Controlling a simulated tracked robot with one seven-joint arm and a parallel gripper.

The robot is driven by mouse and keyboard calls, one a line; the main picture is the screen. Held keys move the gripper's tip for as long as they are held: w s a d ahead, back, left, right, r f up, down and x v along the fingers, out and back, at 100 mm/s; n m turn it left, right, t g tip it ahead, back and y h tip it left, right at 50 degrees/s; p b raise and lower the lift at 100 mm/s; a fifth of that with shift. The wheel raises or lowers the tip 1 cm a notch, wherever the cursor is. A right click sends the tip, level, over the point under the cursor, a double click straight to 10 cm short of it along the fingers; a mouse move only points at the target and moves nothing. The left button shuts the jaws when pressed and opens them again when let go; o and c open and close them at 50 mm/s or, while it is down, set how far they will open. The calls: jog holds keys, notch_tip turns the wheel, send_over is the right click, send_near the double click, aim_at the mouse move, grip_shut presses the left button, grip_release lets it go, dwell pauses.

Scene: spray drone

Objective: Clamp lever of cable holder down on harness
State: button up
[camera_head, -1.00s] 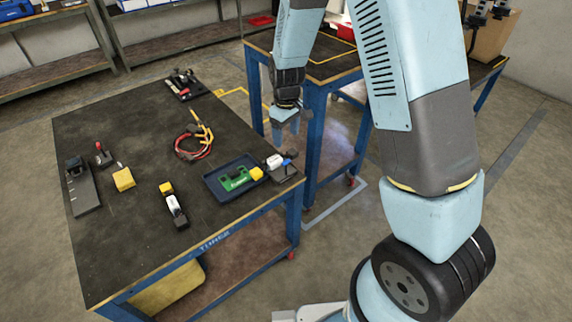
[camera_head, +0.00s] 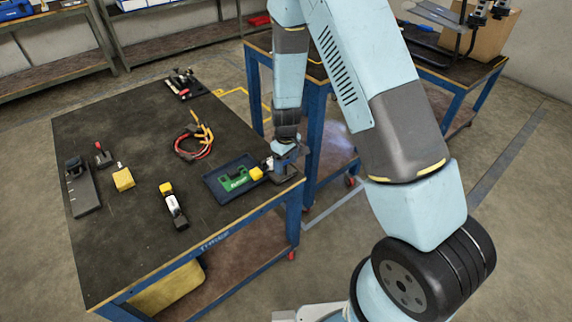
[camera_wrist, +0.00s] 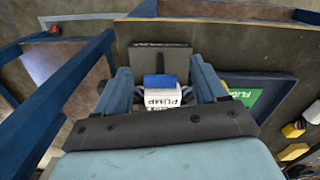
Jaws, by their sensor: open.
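The harness (camera_head: 190,148), a loop of red, black and yellow cable, lies on the dark bench top. A small black fixture with a red-topped lever (camera_head: 100,148) stands upright at the left. Another black fixture with a red part (camera_head: 182,82) sits at the back corner. I cannot tell which is the cable holder; neither visibly holds the harness. My gripper (camera_head: 285,158) is at the bench's right edge, away from both. In the wrist view my open gripper (camera_wrist: 160,68) has its fingers on either side of a white block labelled PUMP (camera_wrist: 162,97) with a blue cylinder (camera_wrist: 160,81); contact is unclear.
A dark blue tray (camera_head: 212,189) with a green part (camera_head: 235,180) and a yellow block lies left of my gripper. A black-and-white device (camera_head: 173,207), a yellow block (camera_head: 123,179) and a black stand (camera_head: 83,190) are farther left. The front bench area is clear.

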aim_at(285, 172)
jog(key=shift+f, duration=0.6)
jog(key=shift+c, duration=0.2)
jog(key=c, duration=1)
jog(key=shift+w, duration=0.15)
jog(key=shift+w+a+g+h, duration=0.4)
jog(key=shift+g+h, duration=0.3)
jog(key=shift+g, duration=0.3)
jog(key=shift+w+a+f+g+h, duration=0.2)
jog(key=shift+w+g+h, duration=0.25)
jog(key=shift+g, duration=0.35)
jog(key=shift+w+a+f+g+h, duration=0.15)
jog(key=shift+w+g+h, duration=0.1)
jog(key=shift+g+h, duration=0.45)
